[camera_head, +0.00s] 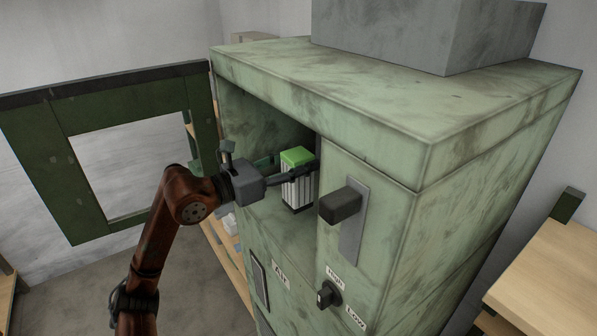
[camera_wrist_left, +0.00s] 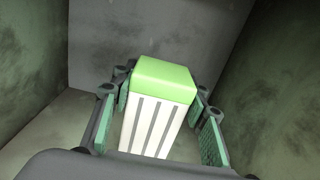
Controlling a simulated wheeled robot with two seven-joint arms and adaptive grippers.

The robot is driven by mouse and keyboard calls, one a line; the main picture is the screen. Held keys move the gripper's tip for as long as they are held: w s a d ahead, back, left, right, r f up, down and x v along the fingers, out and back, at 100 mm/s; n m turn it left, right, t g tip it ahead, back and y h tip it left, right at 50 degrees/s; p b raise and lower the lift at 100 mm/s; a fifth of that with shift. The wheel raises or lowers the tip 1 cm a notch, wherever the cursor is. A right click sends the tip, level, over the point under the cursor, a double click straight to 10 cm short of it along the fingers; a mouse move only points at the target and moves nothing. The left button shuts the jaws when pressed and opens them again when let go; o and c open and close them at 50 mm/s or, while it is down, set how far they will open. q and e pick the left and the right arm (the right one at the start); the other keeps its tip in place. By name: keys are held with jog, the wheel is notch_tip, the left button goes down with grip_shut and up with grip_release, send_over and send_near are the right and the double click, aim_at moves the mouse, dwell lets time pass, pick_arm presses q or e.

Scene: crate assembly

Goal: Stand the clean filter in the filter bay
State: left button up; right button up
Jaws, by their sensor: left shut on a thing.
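The clean filter (camera_head: 298,186) is a white pleated block with a green top, standing upright inside the open bay (camera_head: 262,222) of the green cabinet. My left gripper (camera_head: 290,172) reaches in from the left and is shut on the filter, a finger on each side. In the left wrist view the filter (camera_wrist_left: 160,110) is between the green finger pads (camera_wrist_left: 160,130), with the bay walls around it. The filter's lower end is near the bay floor; I cannot tell if it touches. My right gripper is not in view.
The cabinet's windowed door (camera_head: 52,140) stands open to the left. A dark handle (camera_head: 341,205) juts out right of the bay opening. A knob (camera_head: 328,294) and labels are below. A wooden bench (camera_head: 550,275) stands at the right, and shelves show behind my left arm.

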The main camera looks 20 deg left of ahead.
aim_at(298, 197)
pick_arm(q)
jog(key=shift+w+a+f+p, duration=0.15)
jog(key=shift+a+f, duration=0.15)
jog(key=shift+f, duration=0.15)
jog(key=shift+w+a+f+p, duration=0.15)
jog(key=shift+a+f, duration=0.15)
jog(key=shift+f, duration=0.15)
jog(key=f, duration=0.1)
jog(key=w+f, duration=0.1)
jog(key=f, duration=0.1)
jog(key=shift+w+a+f+p, duration=0.15)
jog(key=shift+w+f+p, duration=0.1)
jog(key=shift+p, duration=0.15)
jog(key=shift+f, duration=0.3)
jog(key=shift+s, duration=0.4)
jog(key=shift+w+f, duration=0.1)
jog(key=shift+w, duration=0.05)
jog(key=o, duration=1)
jog(key=shift+w+f, duration=0.1)
jog(key=shift+o, duration=1.9)
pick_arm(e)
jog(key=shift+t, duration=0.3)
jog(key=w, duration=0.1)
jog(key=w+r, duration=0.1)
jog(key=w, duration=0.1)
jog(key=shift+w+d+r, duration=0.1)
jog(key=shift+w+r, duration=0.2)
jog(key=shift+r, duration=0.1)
